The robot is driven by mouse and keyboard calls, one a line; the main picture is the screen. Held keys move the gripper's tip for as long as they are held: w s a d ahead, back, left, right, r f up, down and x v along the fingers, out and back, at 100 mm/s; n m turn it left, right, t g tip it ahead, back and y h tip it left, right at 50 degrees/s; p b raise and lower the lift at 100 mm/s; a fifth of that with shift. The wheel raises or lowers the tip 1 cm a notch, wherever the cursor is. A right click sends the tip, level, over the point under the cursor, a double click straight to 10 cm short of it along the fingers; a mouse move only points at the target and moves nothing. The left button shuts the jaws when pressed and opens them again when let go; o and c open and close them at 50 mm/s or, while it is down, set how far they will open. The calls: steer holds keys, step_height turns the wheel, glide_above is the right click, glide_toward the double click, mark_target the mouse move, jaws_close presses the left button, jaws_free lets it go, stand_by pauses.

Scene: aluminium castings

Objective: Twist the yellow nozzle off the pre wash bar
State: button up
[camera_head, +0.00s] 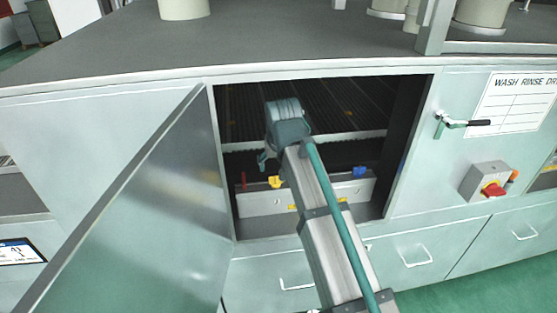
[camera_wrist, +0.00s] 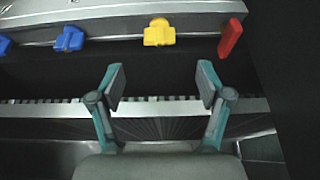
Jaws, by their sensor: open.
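The yellow nozzle (camera_head: 275,182) sits on the pale pre wash bar (camera_head: 258,204) inside the open cabinet. In the wrist view the yellow nozzle (camera_wrist: 159,33) is at the top middle, on the edge of the metal bar (camera_wrist: 110,21). My gripper (camera_wrist: 160,82) is open and empty. Its two fingers are spread below the nozzle in that picture, roughly in line with it and apart from it. In the head view my gripper (camera_head: 264,160) is inside the cabinet opening, close to the nozzle; its fingers are partly hidden by my wrist.
A red nozzle (camera_wrist: 231,38) and blue nozzles (camera_wrist: 70,39) flank the yellow one on the bar. More yellow pieces (camera_head: 292,207) show lower down. The cabinet door (camera_head: 150,210) stands open at left. The opening's frame (camera_head: 408,150) bounds the right side.

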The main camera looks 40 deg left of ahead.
mark_target(276, 177)
steer(key=p+x, duration=0.1)
steer(key=x, duration=0.8)
steer(key=shift+w+p, duration=0.1)
steer(key=shift+p, duration=0.25)
steer(key=shift+d, duration=0.1)
steer(key=c, duration=1.2)
steer(key=n+g+p, duration=0.1)
steer(key=n, duration=0.2)
steer(key=shift+r+n+y, duration=0.1)
steer(key=shift+n+y, duration=0.3)
steer(key=shift+c, duration=0.2)
steer(key=shift+n+g, duration=0.5)
steer(key=shift+n, duration=0.8)
steer(key=shift+y, duration=0.3)
